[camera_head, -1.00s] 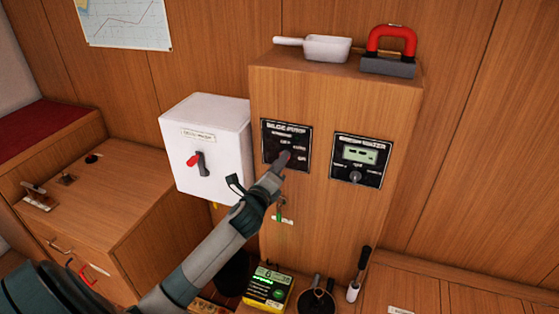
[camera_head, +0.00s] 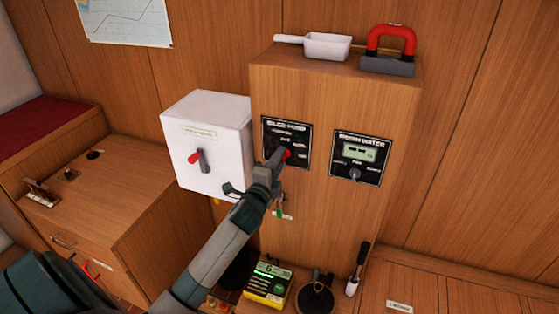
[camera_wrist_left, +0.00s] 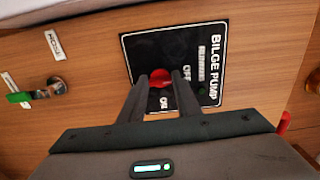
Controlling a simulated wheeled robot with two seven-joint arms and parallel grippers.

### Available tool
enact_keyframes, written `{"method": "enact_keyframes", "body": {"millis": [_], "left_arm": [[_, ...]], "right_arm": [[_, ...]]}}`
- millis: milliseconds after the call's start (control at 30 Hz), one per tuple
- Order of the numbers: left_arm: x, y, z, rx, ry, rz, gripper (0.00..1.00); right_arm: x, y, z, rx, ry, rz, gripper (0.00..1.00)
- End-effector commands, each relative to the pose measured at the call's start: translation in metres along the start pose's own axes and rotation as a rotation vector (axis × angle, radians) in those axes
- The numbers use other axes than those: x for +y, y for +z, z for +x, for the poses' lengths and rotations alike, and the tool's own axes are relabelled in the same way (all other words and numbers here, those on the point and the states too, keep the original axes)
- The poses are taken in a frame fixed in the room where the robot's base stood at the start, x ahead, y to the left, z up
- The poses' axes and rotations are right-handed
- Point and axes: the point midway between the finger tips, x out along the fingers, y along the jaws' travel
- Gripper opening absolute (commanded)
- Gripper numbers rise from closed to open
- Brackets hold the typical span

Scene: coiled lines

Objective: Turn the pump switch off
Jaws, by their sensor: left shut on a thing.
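The black bilge pump panel (camera_head: 270,138) is on the front of the wooden cabinet, and fills the top middle of the left wrist view (camera_wrist_left: 195,38). Its red switch knob (camera_head: 288,154) is at my left gripper (camera_head: 279,160). In the left wrist view the red knob (camera_wrist_left: 160,77) sits between the two fingertips (camera_wrist_left: 161,86), which are shut on it. The OFF and ON labels show beside the fingers. The fingers partly cover the knob, so I cannot tell which label it points to. My right gripper is in neither view.
A white box (camera_head: 215,135) with a red-tipped lever stands left of the panel. A fresh water panel (camera_head: 360,158) is to the right. A key with a green tag (camera_wrist_left: 20,97) hangs below. A scoop (camera_head: 327,46) and red-handled block (camera_head: 388,65) lie on top.

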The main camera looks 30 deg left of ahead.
Motion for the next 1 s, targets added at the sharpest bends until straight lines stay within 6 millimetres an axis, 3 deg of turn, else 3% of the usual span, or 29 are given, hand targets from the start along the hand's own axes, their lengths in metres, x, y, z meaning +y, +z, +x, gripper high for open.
{"method": "enact_keyframes", "body": {"millis": [300, 333, 400, 767, 1000], "left_arm": [[0.001, 0.0, 0.0, 0.0, 0.001, -0.004, 0.07], [0.001, 0.0, 0.0, -0.001, 0.001, -0.003, 0.34], [0.001, 0.0, 0.0, 0.0, 0.001, -0.003, 0.48], [0.001, 0.0, -0.001, 0.0, 0.001, -0.001, 0.48], [0.002, 0.0, -0.017, 0.001, 0.0, 0.0, 0.48]], "right_arm": [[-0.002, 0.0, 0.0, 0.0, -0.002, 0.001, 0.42], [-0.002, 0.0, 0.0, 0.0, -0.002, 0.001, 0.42], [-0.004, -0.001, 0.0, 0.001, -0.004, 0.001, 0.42], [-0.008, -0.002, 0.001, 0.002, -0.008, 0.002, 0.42], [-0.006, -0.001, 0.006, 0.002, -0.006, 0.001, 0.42]]}}
